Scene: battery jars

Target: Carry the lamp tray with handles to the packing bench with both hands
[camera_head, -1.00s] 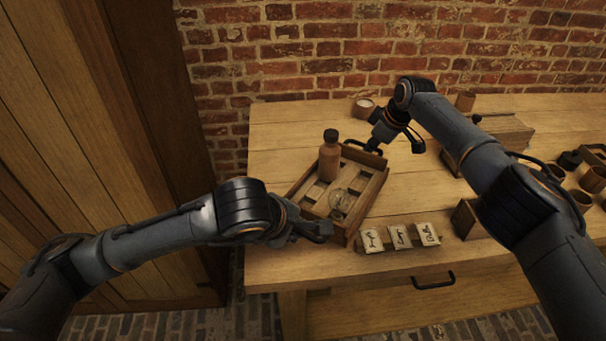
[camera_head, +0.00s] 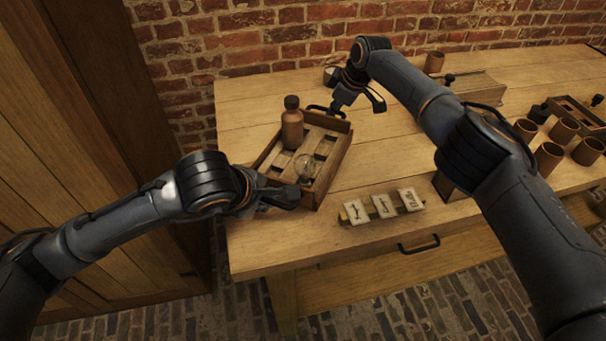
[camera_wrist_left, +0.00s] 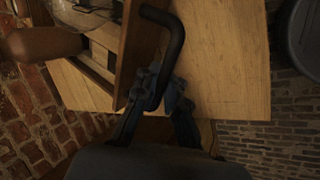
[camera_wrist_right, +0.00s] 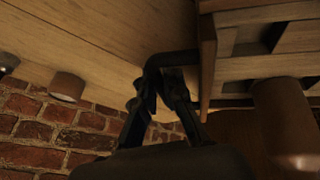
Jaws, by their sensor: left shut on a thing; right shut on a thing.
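The wooden lamp tray (camera_head: 336,163) has compartments and a dark handle at each end. It is at the left part of the bench in the head view. A brown bottle with a dark cap (camera_head: 292,127) stands in it, and a clear glass bulb (camera_head: 306,167) lies in a near compartment. My left gripper (camera_head: 291,197) is at the tray's near end, shut on the black handle (camera_wrist_left: 172,45) in the left wrist view. My right gripper (camera_head: 347,97) is at the far end, shut on the other handle (camera_wrist_right: 172,60). Whether the tray touches the bench is unclear.
The wooden bench (camera_head: 390,165) runs along a brick wall. A rack with several labelled cards (camera_head: 383,206) stands right of the tray's near end. Several brown cups (camera_head: 549,157) and a dark-handled box (camera_head: 580,112) are further right. A wooden door stands at left.

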